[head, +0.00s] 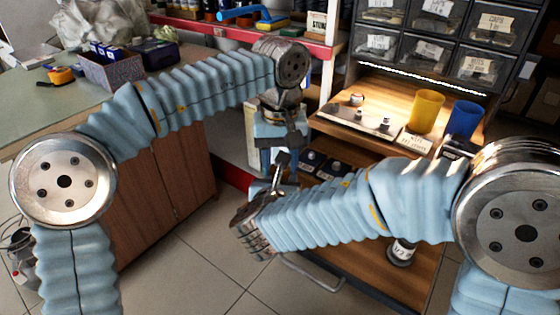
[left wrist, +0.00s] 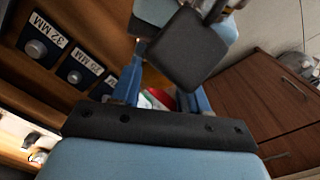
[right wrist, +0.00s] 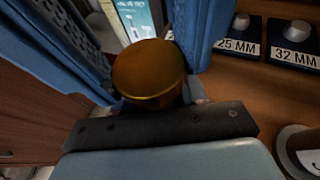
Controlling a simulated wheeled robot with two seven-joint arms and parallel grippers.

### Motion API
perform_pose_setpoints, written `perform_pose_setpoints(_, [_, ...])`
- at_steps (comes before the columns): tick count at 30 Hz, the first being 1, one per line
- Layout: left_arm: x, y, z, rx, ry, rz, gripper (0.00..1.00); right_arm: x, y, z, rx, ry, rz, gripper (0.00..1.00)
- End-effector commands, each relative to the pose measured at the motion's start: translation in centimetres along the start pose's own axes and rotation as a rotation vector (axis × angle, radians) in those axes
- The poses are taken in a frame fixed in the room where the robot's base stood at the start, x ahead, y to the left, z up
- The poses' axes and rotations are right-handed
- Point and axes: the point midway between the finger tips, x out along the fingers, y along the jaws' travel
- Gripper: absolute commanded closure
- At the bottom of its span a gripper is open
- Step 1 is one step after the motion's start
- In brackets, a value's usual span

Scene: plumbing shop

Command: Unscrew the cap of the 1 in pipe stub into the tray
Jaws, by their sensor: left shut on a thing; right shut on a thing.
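My left gripper (head: 281,138) points down and my right gripper (head: 280,170) points up, almost meeting over the floor. In the right wrist view a round brass-coloured piece (right wrist: 148,74) sits between the blue fingers of my right gripper (right wrist: 150,60), which is shut on it; I cannot tell if it is the cap or the stub's end. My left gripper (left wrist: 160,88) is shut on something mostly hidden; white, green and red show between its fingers. The join between the two held parts is hidden. I cannot make out the tray for certain.
A wooden bench at right holds a pale flat plate (head: 362,121) with small fittings, a yellow cup (head: 426,111) and a blue cup (head: 464,121). Black blocks with grey knobs, labelled 25 MM (right wrist: 237,34) and 32 MM (right wrist: 294,42), stand near the grippers. A wooden cabinet (head: 165,185) is at left.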

Motion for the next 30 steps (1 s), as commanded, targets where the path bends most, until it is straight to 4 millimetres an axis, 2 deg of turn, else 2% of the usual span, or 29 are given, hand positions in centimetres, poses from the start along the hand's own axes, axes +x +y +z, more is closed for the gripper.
perform_pose_setpoints(5, [0.0,0.1,0.0,0.004,0.0,0.002,0.93,0.0,0.0,-0.1,-0.003,0.001,0.0,1.0])
perform_pose_setpoints(6, [0.0,0.1,0.0,0.004,0.001,0.002,0.51,0.0,0.0,-0.1,-0.003,0.001,0.0,1.0])
perform_pose_setpoints(10, [0.0,0.1,0.0,0.005,0.001,0.002,0.31,0.0,0.0,-0.1,-0.002,0.001,0.0,1.0])
perform_pose_setpoints(18, [-0.3,0.1,0.0,0.005,0.001,0.002,0.3,0.0,0.0,-0.1,-0.002,0.002,0.0,1.0])
perform_pose_setpoints(28, [-4.3,0.1,0.0,0.007,0.001,0.002,0.3,0.0,0.0,-0.1,-0.002,0.002,0.0,1.0])
perform_pose_setpoints(30, [-4.6,0.1,0.0,0.014,0.001,0.002,0.36,0.0,0.0,-0.1,-0.002,0.002,0.0,1.0])
